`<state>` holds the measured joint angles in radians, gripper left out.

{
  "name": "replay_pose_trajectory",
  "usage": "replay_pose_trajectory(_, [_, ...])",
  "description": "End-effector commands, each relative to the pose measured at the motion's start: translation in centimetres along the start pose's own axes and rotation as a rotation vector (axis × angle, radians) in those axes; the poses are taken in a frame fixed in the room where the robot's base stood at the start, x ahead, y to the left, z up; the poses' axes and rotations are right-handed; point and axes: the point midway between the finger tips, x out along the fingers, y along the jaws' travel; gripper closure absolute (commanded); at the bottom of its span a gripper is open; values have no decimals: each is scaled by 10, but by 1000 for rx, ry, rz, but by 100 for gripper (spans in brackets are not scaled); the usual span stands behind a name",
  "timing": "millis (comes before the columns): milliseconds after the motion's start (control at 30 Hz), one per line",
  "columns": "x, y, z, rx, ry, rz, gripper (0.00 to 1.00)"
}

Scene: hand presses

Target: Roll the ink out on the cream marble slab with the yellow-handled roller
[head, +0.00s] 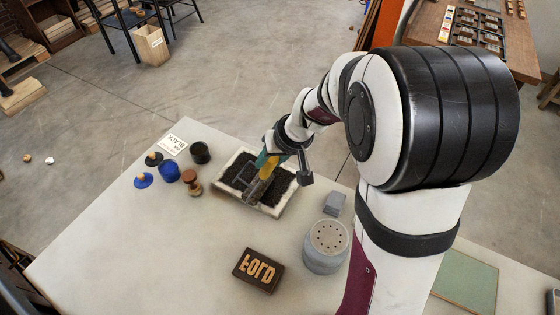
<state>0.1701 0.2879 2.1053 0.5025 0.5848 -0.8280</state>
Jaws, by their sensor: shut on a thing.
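The cream marble slab (246,204) lies on the table near the middle of the head view. Dark ink (238,166) covers most of its top, and a pale rim shows around it. My gripper (264,165) is over the slab, shut on the yellow-handled roller (268,169). The handle is tilted, and a grey metal frame shows low over the ink. I cannot tell whether the roller touches the ink; its drum is largely hidden by the gripper and blends with the dark surface.
Black (200,153) and blue (169,172) pots, lids and a wooden-handled tool (192,186) stand left of the slab. A letter block (258,271), a grey holed cylinder (325,245) and a grey block (334,203) stand in front and right. The table's left front is clear.

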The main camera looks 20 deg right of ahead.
Motion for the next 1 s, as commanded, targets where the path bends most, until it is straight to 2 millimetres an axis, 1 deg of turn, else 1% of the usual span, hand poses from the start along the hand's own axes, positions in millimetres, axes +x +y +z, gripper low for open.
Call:
replay_pose_trajectory(267, [7, -10, -9, 0, 0, 0, 100])
replay_pose_trajectory(500, [16, -27, -24, -2, 0, 0, 100])
replay_pose_trajectory(700, [19, -32, -29, 0, 1, 0, 100])
replay_pose_trajectory(1000, [32, -51, -46, -1, 1, 0, 100])
